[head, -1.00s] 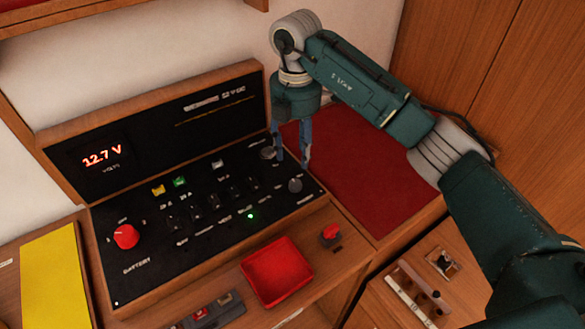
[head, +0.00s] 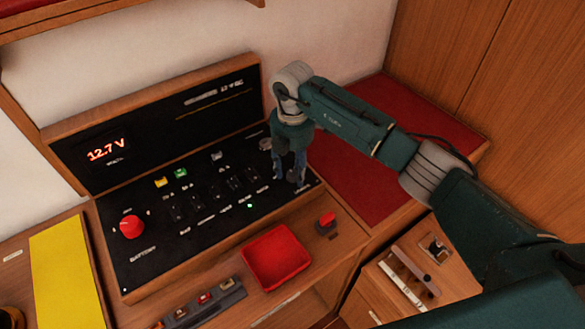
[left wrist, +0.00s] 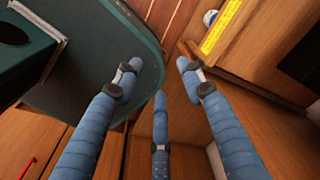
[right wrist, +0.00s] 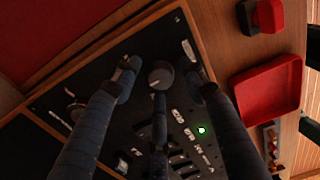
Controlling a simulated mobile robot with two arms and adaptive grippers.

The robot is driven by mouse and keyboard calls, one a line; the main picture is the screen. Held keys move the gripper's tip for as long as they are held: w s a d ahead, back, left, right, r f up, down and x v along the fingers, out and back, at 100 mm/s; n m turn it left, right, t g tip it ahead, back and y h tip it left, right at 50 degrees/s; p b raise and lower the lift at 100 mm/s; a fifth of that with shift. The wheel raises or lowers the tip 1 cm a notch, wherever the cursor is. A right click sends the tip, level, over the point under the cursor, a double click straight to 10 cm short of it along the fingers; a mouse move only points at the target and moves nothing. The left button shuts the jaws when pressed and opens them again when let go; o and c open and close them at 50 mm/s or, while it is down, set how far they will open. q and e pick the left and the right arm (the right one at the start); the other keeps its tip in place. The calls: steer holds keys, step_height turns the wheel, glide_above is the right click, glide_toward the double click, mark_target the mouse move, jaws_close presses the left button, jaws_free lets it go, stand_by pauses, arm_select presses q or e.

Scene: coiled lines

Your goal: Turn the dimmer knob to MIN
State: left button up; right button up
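A grey round knob (right wrist: 160,76) on the black switch panel shows in the right wrist view, with a pale pointer mark on it. My right gripper (right wrist: 161,84) is open, its fingers spread around that knob; I cannot tell whether they touch it. In the head view my right gripper (head: 288,177) is low over the panel's right end and hides this knob. A second grey knob (right wrist: 76,112) lies beyond one finger, partly seen in the head view (head: 265,144). My left gripper (left wrist: 160,84) is open and empty, away from the panel.
The black panel (head: 160,262) also bears a red battery knob (head: 131,227), several switches and a lit green lamp (head: 250,206). A red tray (head: 275,257) and a red switch (head: 326,222) sit in front. A red cushion (head: 365,165) lies to the right.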

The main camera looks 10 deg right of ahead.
jaws_close()
arm_select(q)
steer(key=shift+s, duration=0.55)
steer(key=shift+w+f, duration=0.1)
